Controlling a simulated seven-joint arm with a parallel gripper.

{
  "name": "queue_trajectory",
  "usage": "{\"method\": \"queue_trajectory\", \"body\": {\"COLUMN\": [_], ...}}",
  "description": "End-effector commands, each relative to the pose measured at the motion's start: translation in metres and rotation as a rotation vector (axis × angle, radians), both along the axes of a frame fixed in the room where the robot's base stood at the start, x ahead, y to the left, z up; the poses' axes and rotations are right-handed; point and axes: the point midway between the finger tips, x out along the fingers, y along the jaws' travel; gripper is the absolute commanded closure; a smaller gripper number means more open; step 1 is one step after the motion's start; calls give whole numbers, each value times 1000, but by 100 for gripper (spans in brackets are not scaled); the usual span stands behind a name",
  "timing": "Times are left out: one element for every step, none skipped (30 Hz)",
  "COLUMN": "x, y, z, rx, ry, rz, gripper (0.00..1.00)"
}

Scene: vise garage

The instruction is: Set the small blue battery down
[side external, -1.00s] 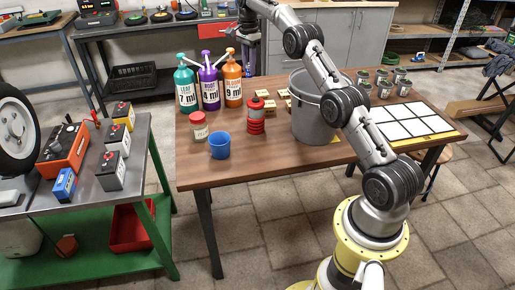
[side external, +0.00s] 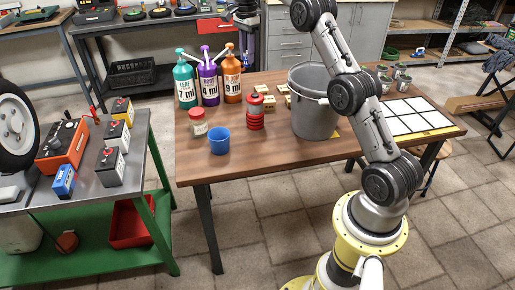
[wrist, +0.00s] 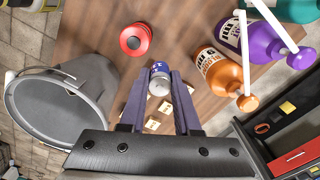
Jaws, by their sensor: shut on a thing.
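The small blue battery (wrist: 160,78) is a blue cylinder with a silver end, seen end-on in the wrist view. My gripper (wrist: 161,74) is shut on it, with one dark finger on each side. Below the battery in the picture are small wooden blocks (wrist: 163,108) on the table; the gap beneath the battery is hard to judge. In the side view, my gripper is at the top edge behind the table, and the battery cannot be made out there.
The brown table (side external: 285,165) holds a grey bucket (side external: 313,112), pump bottles (side external: 208,82), a red-and-black can (side external: 255,115), a blue mug (side external: 219,143), a red-lidded jar (side external: 198,123) and a white grid board (side external: 410,117). Its front is clear. A cart (side external: 140,150) stands left.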

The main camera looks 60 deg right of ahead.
Motion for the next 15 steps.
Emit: {"method": "queue_trajectory", "body": {"x": [-7, -12, -18, -22, -27, -34, -40, -46, -54, -60, -67, -76, -83, -90, -100], "y": [9, 14, 20, 25, 30, 37, 42, 47, 54, 59, 64, 71, 76, 82, 89], "z": [6, 8, 9, 11, 12, 13, 14, 15, 15, 16, 16, 15, 15, 14, 13], "rx": [0, 0, 0, 0, 0, 0, 0, -1, -1, -1, -1, 0, -1, -1, -1], "ry": [-1, 0, 0, -1, -1, -1, -1, -2, -2, -2, -3, -1, -3, -3, -2], "rz": [0, -1, -2, -2, -3, -4, -6, -7, -8, -8, -9, -10, -12, -13, -14], "gripper": [100, 100, 100, 100, 100, 100, 100, 100, 100, 100, 100, 100, 100, 100, 100]}}
